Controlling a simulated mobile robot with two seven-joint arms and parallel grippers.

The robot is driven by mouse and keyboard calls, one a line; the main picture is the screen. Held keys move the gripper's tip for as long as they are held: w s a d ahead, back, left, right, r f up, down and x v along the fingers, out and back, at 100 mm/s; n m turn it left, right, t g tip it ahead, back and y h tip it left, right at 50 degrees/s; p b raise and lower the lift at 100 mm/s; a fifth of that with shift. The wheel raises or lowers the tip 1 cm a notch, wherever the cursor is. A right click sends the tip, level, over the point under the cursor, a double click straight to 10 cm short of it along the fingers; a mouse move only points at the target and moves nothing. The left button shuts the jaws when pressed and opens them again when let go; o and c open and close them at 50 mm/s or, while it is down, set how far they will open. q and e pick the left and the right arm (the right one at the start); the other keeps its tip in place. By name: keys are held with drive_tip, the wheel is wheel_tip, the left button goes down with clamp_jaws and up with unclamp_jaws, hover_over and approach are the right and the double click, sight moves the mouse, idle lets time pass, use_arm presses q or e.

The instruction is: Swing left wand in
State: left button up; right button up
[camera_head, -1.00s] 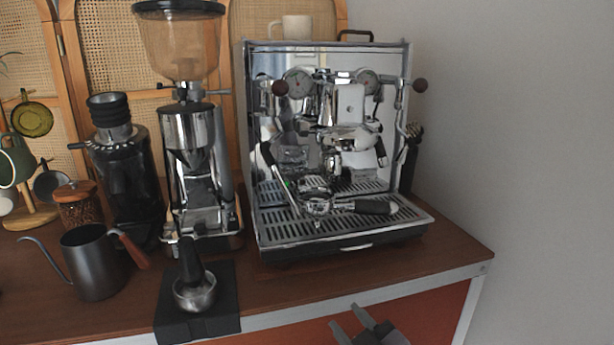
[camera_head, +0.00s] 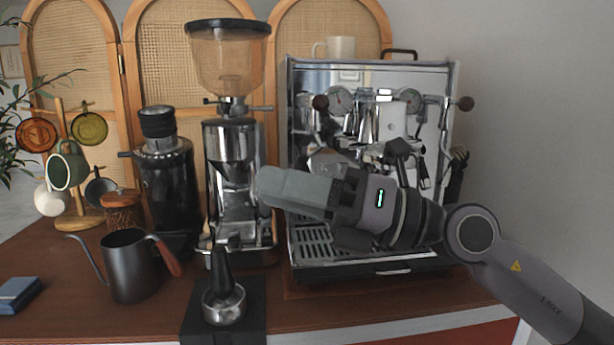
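The espresso machine (camera_head: 372,72) stands at the right of the counter, with its chrome front facing me. My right gripper (camera_head: 284,190) is in front of the machine's left half, pointing left, with its arm coming in from the right. Its fingers show from the side as a grey block, so I cannot tell whether they are open or shut. The left wand is hidden behind my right gripper, and I cannot tell whether the two touch. The drip tray (camera_head: 390,265) shows below the gripper. My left gripper is not in view.
A tall grinder (camera_head: 228,150) stands just left of the machine, close to my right fingertips. A portafilter (camera_head: 224,300) rests on a black mat (camera_head: 195,318) in front. A kettle (camera_head: 130,265), a black grinder (camera_head: 168,190) and a mug tree (camera_head: 68,150) are further left.

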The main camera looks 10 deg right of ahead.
drive_tip(key=w+d+n+t+h, duration=0.2)
drive_tip(key=w+d+t+h, duration=0.1)
drive_tip(key=w+d+h, duration=0.5)
drive_tip(key=shift+h, duration=0.6)
drive_tip(key=shift+s+a+p+x, duration=0.15)
drive_tip(key=shift+p+x, duration=0.1)
drive_tip(key=shift+x, duration=1.15)
drive_tip(key=shift+s+a+p+x, duration=0.1)
drive_tip(key=shift+a+p+x, duration=0.1)
drive_tip(key=shift+x, duration=1.15)
drive_tip(key=shift+d+r, duration=0.1)
drive_tip(key=shift+r, duration=0.1)
clamp_jaws()
